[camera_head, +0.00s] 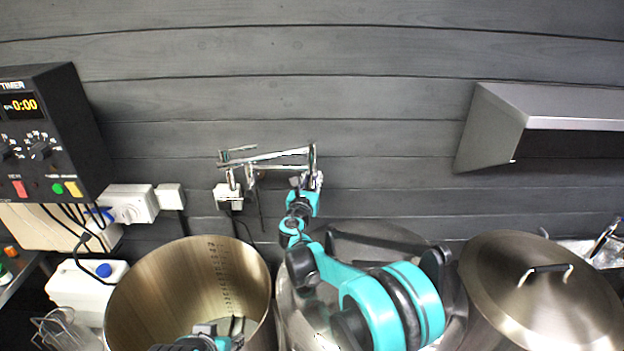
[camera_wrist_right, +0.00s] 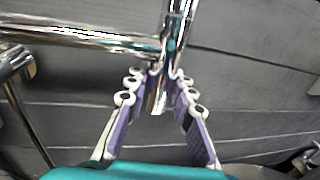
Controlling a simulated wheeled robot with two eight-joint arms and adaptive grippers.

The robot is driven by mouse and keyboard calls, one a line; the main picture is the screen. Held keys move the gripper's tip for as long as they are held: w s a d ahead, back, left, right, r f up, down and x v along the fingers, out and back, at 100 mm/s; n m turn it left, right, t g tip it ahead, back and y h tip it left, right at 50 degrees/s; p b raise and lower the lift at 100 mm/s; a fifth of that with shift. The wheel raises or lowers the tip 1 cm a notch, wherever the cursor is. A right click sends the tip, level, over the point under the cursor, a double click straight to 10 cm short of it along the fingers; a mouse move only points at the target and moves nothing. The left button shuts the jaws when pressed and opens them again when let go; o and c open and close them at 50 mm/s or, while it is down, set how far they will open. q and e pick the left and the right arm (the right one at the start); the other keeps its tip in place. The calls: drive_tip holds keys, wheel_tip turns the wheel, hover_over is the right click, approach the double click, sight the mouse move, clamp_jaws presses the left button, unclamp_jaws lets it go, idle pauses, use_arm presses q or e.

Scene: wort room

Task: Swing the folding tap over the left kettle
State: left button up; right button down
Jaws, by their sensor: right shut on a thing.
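The chrome folding tap (camera_head: 280,156) is on the dark plank wall, its jointed arms reaching right above the gap between the left and middle kettles. My right gripper (camera_head: 311,183) is shut on the tap's hanging end pipe. In the right wrist view, the fingers (camera_wrist_right: 160,82) close around the short downward pipe (camera_wrist_right: 158,98) below the chrome joint. The left kettle (camera_head: 130,290) is open, with level marks inside, and stands left of the tap's end. Part of my left gripper (camera_head: 205,338) shows at the bottom edge, in front of the left kettle; its fingers are unclear.
A middle kettle (camera_head: 290,305) is largely hidden by my right arm. A lidded steel kettle (camera_head: 540,300) stands at right. A timer box (camera_head: 55,135), sockets (camera_head: 130,205) and a white canister (camera_head: 85,285) are at left. A grey hood (camera_head: 540,105) juts out upper right.

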drive_tip(key=shift+s+a+f+h, duration=0.1)
drive_tip(key=shift+s+h, duration=0.2)
drive_tip(key=shift+s, duration=0.15)
drive_tip(key=s+a+m+g+h+b, duration=0.2)
drive_tip(key=s+a+m+h+b, duration=0.1)
drive_tip(key=s, duration=0.7)
drive_tip(key=shift+a+m+g+h, duration=0.3)
drive_tip(key=shift+m+h, duration=0.3)
drive_tip(key=shift+h, duration=0.6)
drive_tip(key=shift+s, duration=0.1)
drive_tip(key=c, duration=1.3)
unclamp_jaws()
